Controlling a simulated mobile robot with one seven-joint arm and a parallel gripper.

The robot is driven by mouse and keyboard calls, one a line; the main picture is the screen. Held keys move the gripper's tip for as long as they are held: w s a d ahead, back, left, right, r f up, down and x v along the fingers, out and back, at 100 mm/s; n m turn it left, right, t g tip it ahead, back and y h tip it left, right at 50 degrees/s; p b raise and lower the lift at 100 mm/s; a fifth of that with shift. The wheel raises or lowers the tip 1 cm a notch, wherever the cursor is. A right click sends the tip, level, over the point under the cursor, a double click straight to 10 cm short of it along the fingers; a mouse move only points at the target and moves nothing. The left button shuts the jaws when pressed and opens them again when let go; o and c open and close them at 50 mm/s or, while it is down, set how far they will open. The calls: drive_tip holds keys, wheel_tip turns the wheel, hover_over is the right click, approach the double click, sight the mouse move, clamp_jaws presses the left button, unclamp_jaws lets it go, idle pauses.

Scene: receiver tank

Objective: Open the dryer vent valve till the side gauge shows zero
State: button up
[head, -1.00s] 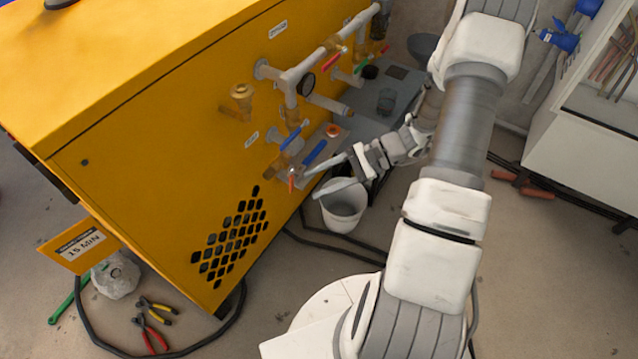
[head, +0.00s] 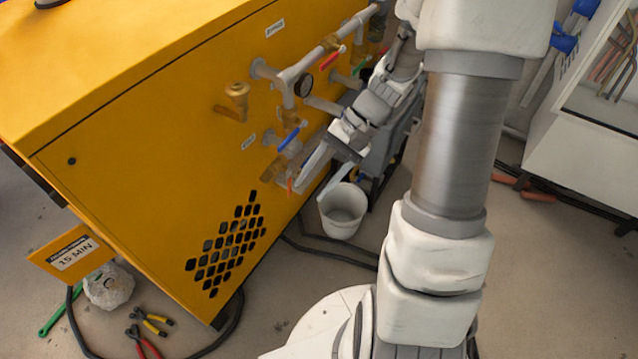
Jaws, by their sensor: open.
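The yellow dryer cabinet (head: 130,140) carries grey piping with several valves on its side. A small round dark-faced gauge (head: 304,86) sits on the pipe; its needle is too small to read. A blue lever (head: 290,137) is on a brass valve below the gauge, and a small red lever (head: 290,186) is lower down. Another red lever (head: 331,60) is on the upper pipe. The labels are unreadable, so I cannot tell which is the vent valve. My gripper (head: 311,190) is open, pointing down-left, with one finger near the lower red lever. Contact cannot be told.
A white bucket (head: 343,212) stands on the floor below my gripper. A brass fitting (head: 236,102) juts from the cabinet. A white cabinet (head: 585,140) stands at the right.

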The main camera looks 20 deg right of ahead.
drive_tip(key=shift+s+a+r+n+t+h+b, duration=0.25)
drive_tip(key=shift+s+r+n+h+b, duration=0.45)
drive_tip(key=shift+s+r+n+h, duration=0.35)
drive_tip(key=shift+s+a+r+n+t+h+b, duration=0.1)
drive_tip(key=shift+s+r+n+t+h+b, duration=0.15)
drive_tip(key=shift+s+r+n+h+b, duration=0.75)
drive_tip(key=shift+w+r+h+p, duration=0.1)
drive_tip(key=shift+w+h+p, duration=0.05)
drive_tip(key=shift+h+p, duration=0.2)
